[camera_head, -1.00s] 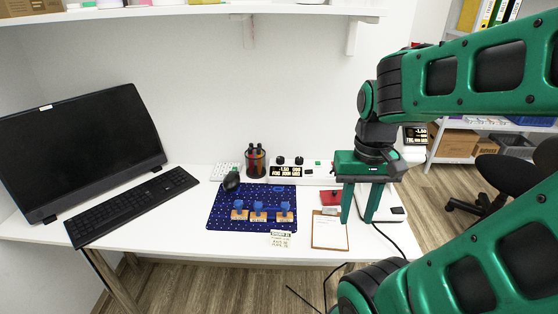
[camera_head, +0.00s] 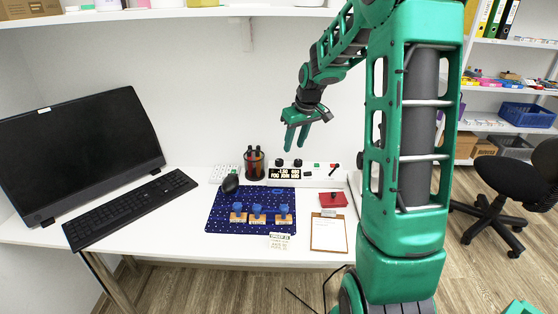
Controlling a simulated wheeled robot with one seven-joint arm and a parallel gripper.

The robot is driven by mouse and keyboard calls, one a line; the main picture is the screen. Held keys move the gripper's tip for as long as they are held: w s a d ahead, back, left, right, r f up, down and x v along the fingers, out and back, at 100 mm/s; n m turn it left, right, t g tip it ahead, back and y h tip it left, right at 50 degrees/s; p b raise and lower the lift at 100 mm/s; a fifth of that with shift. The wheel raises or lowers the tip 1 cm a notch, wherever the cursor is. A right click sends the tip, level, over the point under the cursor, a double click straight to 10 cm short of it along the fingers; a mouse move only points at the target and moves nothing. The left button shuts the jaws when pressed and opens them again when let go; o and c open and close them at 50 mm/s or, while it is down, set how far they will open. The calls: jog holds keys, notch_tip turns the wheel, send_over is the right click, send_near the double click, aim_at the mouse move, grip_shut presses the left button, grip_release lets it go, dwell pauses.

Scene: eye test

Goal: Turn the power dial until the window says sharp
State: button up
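A long white console (camera_head: 318,178) stands at the back of the desk. Two black dials (camera_head: 279,162) (camera_head: 297,162) sit on its top edge; I cannot tell which is the power dial. The dark window (camera_head: 285,173) below them shows "-1.50" at left and a number like "090" at right. Its lower line starts with what looks like "FOG"; the rest is too small to read. My gripper (camera_head: 296,147) is open and empty, fingers pointing down, in front of the wall. In the picture it is just above the right dial, apparently not touching it.
A pen cup (camera_head: 255,164) stands left of the window. A blue mat (camera_head: 222,215) holds several wooden blocks with blue tops. A mouse (camera_head: 230,183), keyboard (camera_head: 130,209), red box (camera_head: 333,199) and clipboard (camera_head: 328,233) lie around it. My arm hides the desk's right end.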

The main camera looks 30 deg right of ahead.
send_near(279, 160)
jog(key=shift+n+t+y, duration=0.3)
jog(key=shift+n+t, duration=0.1)
jog(key=x, duration=0.8)
jog(key=shift+s+d+f, duration=0.25)
jog(key=shift+s+f, duration=0.1)
jog(key=c, duration=0.8)
